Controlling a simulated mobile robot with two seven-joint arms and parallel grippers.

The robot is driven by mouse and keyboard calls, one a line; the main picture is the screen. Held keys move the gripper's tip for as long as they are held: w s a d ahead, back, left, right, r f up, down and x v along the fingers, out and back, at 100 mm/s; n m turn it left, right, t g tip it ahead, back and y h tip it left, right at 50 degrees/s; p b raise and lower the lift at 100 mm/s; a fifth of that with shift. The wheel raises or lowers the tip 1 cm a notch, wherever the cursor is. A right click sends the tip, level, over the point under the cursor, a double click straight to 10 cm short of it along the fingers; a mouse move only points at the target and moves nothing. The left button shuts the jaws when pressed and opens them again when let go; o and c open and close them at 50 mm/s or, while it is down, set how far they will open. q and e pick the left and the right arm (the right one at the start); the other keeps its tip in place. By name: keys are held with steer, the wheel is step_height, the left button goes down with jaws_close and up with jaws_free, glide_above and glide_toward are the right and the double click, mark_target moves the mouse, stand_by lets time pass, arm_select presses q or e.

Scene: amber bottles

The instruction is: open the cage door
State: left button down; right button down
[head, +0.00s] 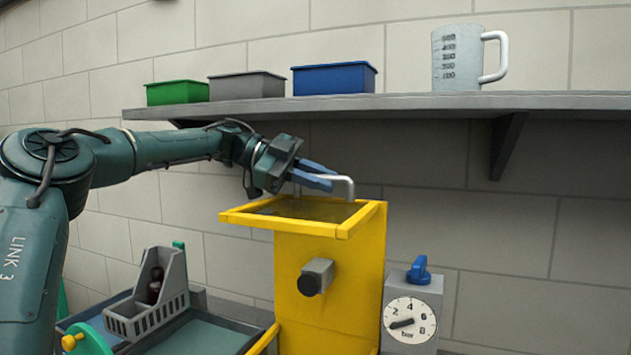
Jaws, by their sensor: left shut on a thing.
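The cage door (285,224) is a yellow frame with a dark see-through panel, seen nearly edge-on at the top of a yellow housing (345,290). A pale grey bar handle (349,184) stands up from the door. My left gripper (325,177) reaches in from the left and is shut on the handle; its blue fingers hide part of the bar. I cannot tell exactly how far the door stands open. My right gripper is not in view.
A grey shelf (420,104) runs above the arm, bearing green, grey and blue bins and a measuring jug (456,60). A dial gauge (410,322) with a blue knob stands right of the housing. A grey caddy (163,292) holding an amber bottle is at lower left.

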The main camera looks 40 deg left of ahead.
arm_select(q)
steer(key=shift+w+a, duration=0.1)
steer(key=shift+w, duration=0.05)
steer(key=c, duration=1.4)
jaws_free()
steer(key=v, duration=1.3)
